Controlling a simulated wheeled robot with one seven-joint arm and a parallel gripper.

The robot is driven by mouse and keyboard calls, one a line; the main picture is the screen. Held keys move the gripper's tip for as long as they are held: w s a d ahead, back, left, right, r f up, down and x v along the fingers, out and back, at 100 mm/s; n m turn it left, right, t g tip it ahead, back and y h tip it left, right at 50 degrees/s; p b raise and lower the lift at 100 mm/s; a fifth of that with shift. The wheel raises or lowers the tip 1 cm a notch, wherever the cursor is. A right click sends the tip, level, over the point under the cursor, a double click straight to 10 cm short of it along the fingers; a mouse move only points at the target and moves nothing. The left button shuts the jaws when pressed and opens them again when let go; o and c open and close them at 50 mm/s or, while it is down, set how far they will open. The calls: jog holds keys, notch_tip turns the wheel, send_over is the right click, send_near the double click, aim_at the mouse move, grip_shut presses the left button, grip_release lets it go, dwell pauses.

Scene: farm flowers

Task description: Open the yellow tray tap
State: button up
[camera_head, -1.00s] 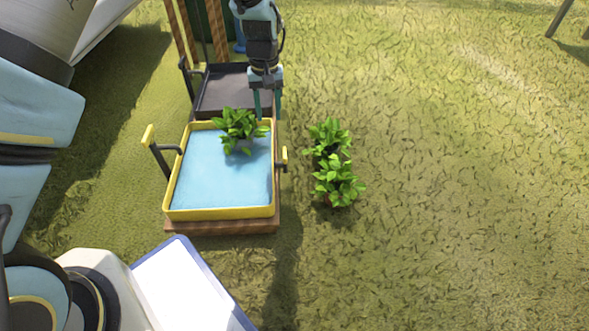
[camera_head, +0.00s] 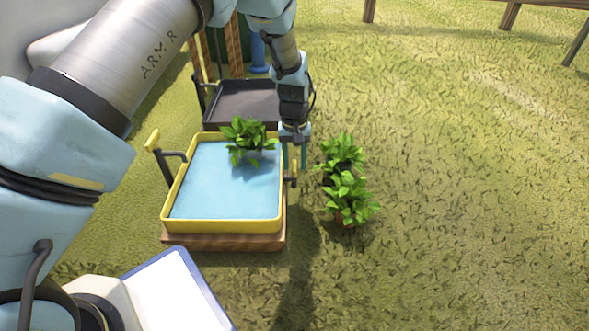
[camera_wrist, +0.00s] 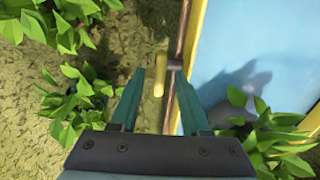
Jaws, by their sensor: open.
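The yellow tray (camera_head: 222,225) holds blue water and sits on a wooden base, with a potted plant (camera_head: 247,138) standing in its far right part. On its right side is a small tap with a yellow handle (camera_head: 295,168). The handle also shows in the wrist view (camera_wrist: 159,74), joined to a dark stem at the tray's edge. My gripper (camera_head: 294,163) points down beside the tray's right side, close to the tap. In the wrist view my gripper (camera_wrist: 168,85) is open and empty, with the yellow handle seen between its fingertips. I cannot tell whether they touch it.
A yellow-topped lever (camera_head: 152,140) stands on the tray's left side. A dark tray (camera_head: 240,100) is behind. Two leafy potted plants (camera_head: 345,152) (camera_head: 350,200) stand on the grass just right of my gripper. The grass further right is clear.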

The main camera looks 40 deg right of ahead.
jog(key=shift+f, duration=0.35)
grip_shut()
dwell(0.4)
